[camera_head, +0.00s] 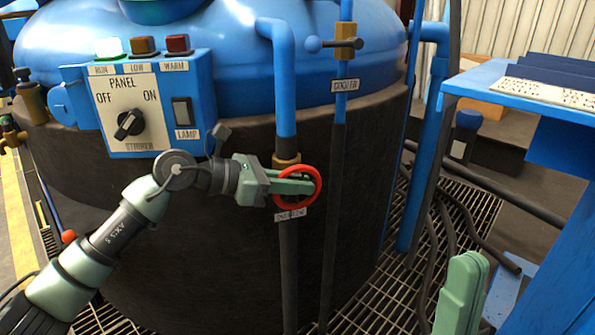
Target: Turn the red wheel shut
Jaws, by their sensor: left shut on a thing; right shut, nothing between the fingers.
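The red wheel (318,177) is a small ring on the blue and dark pipe at the front of the tank. A brass fitting (286,161) shows just above it and a small label (291,214) below it. My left gripper (306,187) reaches in from the left and is shut on the red wheel, its fingers across the ring. The fingers hide the wheel's middle. My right gripper (462,292) shows only in part at the bottom right, shut and empty, well away from the wheel.
A blue control panel (150,140) with a knob, lamps and a switch is at upper left. A second pipe with a brass valve (346,42) stands right of the wheel. A blue table (480,82), hoses (447,235) and floor grating (375,305) are at right.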

